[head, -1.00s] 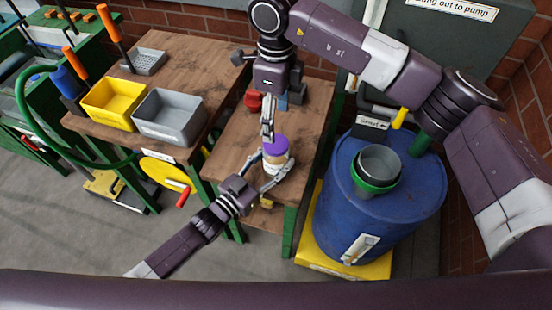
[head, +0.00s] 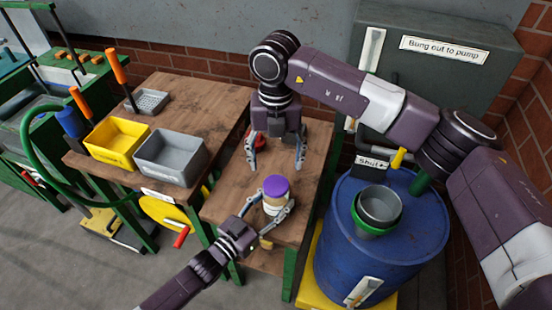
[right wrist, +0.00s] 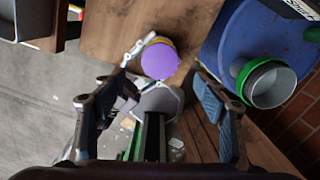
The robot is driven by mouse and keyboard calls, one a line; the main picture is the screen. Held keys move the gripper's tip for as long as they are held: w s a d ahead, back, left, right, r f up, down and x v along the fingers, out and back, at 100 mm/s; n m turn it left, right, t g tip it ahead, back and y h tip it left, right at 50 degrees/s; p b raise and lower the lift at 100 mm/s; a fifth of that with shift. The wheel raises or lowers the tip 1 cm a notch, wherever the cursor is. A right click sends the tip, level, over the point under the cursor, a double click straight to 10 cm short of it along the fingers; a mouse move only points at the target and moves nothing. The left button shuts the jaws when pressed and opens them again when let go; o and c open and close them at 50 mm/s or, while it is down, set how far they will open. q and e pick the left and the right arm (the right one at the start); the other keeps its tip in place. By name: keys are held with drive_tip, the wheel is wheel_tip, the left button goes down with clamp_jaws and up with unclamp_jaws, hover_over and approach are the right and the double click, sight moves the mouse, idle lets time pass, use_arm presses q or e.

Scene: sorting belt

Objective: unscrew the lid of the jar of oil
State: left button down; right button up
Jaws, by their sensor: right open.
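The jar of oil (head: 274,207) stands upright near the front of the wooden bench, with a purple lid (head: 275,186) on top. The lid also shows in the right wrist view (right wrist: 159,61). My left gripper (head: 272,211) has a finger on each side of the jar's body and appears closed on it; the jar partly hides the contact. My right gripper (head: 275,164) is open and empty, pointing down above the bench, behind the lid in the head view and apart from it. In the right wrist view the lid lies beyond and between its spread fingers.
A blue drum (head: 335,232) with a green-rimmed grey funnel (head: 380,205) stands close on the right. A red object (head: 258,139) is behind my right gripper. Yellow (head: 112,157) and grey (head: 165,172) bins sit on the left bench. Bare bench surface lies left of the jar.

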sight(276, 185)
drive_tip(key=m, duration=1.2)
drive_tip(key=shift+m, duration=0.3)
drive_tip(key=shift+f, duration=4)
drive_tip(key=c, duration=1.3)
